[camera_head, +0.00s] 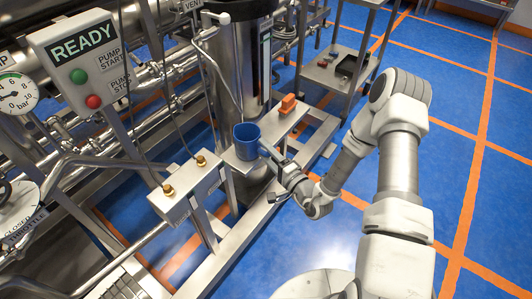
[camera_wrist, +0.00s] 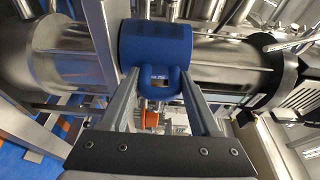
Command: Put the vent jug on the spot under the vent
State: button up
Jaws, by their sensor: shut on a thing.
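The vent jug is a blue, open-topped jug (camera_head: 247,136) in the middle of the head view, looking upright. My gripper (camera_head: 270,156) is to its right, shut on the jug's handle. In the wrist view the jug (camera_wrist: 155,42) has its looped handle between the fingertips of my gripper (camera_wrist: 168,88). The jug is over a narrow steel shelf (camera_head: 272,133) in front of a tall steel column; I cannot tell whether it touches the shelf. A VENT label (camera_head: 192,5) and a pipe end (camera_head: 215,17) are above. No marked spot shows clearly.
A steel box with brass fittings (camera_head: 188,185) stands close on the left. A READY panel (camera_head: 88,62) is at upper left. A steel trolley (camera_head: 335,68) stands behind. Blue floor on the right is free.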

jog(key=shift+f, duration=0.1)
jog(key=o, duration=1.4)
jog(key=shift+o, duration=0.2)
